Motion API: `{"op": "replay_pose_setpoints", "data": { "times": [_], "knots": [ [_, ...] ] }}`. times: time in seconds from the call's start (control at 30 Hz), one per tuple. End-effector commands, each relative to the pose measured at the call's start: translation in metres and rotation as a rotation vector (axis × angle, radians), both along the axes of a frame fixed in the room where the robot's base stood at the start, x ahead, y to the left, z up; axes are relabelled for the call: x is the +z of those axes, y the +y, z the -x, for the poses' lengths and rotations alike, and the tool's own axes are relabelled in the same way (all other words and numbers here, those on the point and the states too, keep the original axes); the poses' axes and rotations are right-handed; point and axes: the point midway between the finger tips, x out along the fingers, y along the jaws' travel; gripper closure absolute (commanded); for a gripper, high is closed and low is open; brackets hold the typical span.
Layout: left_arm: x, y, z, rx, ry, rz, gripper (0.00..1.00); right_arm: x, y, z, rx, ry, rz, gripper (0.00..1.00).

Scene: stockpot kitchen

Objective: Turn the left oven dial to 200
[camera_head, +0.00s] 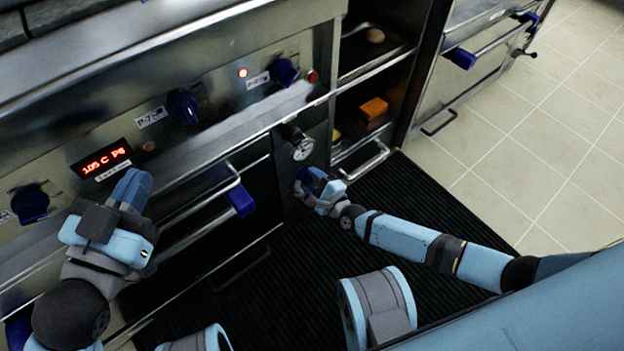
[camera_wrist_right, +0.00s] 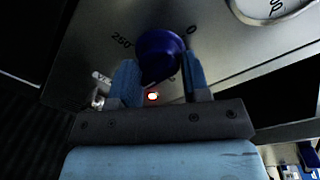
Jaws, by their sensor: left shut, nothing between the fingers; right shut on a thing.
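A dark blue dial (camera_wrist_right: 160,52) sits on a metal panel marked "250" and "0" in the right wrist view. My right gripper (camera_wrist_right: 160,85) is shut on it, one finger on each side. In the head view my right gripper (camera_head: 322,192) is low on the oven front, below a round gauge (camera_head: 302,148), and mostly covers the dial. Which way the dial points is too dark to tell. A red display (camera_head: 105,161) on the upper panel seems to read "105 C". My left gripper (camera_head: 130,190) is shut and empty, just right of and below the display.
Blue knobs (camera_head: 183,106) line the upper panel. An oven handle with a blue end (camera_head: 241,200) sticks out between my grippers. Open shelves hold an orange block (camera_head: 374,108) and a round item (camera_head: 376,36). A black ribbed mat (camera_head: 400,190) covers the floor; tiled floor (camera_head: 530,120) is clear at right.

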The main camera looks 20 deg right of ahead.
Motion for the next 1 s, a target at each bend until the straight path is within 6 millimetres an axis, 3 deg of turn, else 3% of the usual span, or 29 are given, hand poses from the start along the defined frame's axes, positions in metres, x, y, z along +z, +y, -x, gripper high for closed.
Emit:
{"op": "replay_pose_setpoints", "data": {
  "times": [0.37,0.4,0.5,0.83,1.0],
  "knots": [
    [-0.001,0.001,0.0,-0.001,0.0,-0.005,1.0,0.003,0.0,-0.003,-0.001,-0.003,-0.006,0.81],
    [-0.001,0.0,0.0,0.0,0.0,-0.004,1.0,0.003,0.0,-0.003,-0.001,-0.003,-0.006,0.52],
    [0.0,0.0,0.0,0.0,0.0,0.0,1.0,0.002,0.0,-0.002,-0.001,-0.003,-0.004,0.32],
    [0.004,-0.001,0.0,0.002,0.001,0.013,1.0,0.001,-0.002,0.003,-0.001,0.0,-0.003,0.32],
    [0.011,-0.002,0.0,-0.003,0.028,0.025,1.0,0.004,-0.011,0.025,0.0,0.003,-0.002,0.32]
  ]
}}
